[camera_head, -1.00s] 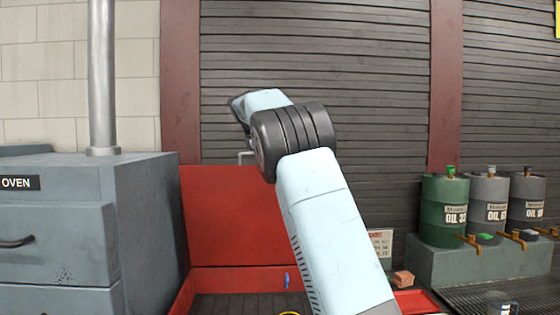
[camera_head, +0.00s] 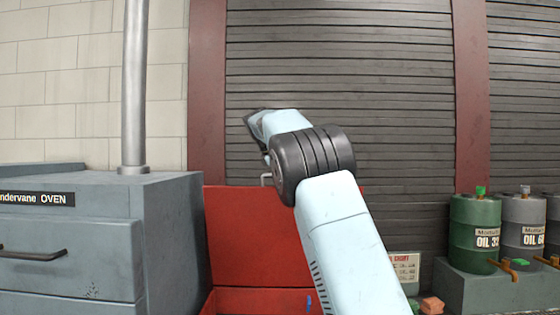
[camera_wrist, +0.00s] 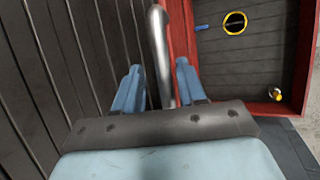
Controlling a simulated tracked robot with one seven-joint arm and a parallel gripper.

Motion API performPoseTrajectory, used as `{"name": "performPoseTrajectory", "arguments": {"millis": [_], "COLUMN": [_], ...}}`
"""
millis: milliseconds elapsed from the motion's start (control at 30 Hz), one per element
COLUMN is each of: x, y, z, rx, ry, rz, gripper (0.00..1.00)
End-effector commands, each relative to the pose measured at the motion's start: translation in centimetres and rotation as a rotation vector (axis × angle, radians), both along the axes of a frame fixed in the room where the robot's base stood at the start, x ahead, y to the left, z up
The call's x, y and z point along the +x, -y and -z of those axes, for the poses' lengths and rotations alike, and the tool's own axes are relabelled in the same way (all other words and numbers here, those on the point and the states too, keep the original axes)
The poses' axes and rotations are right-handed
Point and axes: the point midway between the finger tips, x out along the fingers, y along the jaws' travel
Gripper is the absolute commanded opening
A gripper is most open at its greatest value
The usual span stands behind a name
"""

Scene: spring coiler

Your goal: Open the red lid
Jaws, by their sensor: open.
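The red lid (camera_head: 255,237) stands upright in the head view, its broad face toward me, at the back of a red box. It also shows nearly edge-on as a red strip in the wrist view (camera_wrist: 183,45). Its grey metal handle (camera_head: 266,180) is at its upper edge, and appears as a thick bar in the wrist view (camera_wrist: 158,45). My gripper (camera_wrist: 157,80) is open, with its two blue fingers apart on either side of the bar. I cannot tell whether either finger touches it. In the head view my arm hides the fingertips and part of the lid.
The red box's interior (camera_wrist: 255,60) holds a yellow ring (camera_wrist: 234,22) and a small brass-coloured piece (camera_wrist: 275,93). A grey oven (camera_head: 75,235) stands close on the left. A slatted shutter (camera_head: 400,110) is behind the lid. Oil drums (camera_head: 474,235) stand at right.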

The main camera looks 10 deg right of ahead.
Motion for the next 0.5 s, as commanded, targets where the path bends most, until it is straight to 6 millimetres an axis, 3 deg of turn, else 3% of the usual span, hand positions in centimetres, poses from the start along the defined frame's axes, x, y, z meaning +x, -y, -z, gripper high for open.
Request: {"name": "performPoseTrajectory", "arguments": {"millis": [500], "x": [-2.9], "y": [-4.6], "z": [-8.2], "rx": [0.001], "ry": [0.002], "rz": [0.0], "gripper": [0.4]}}
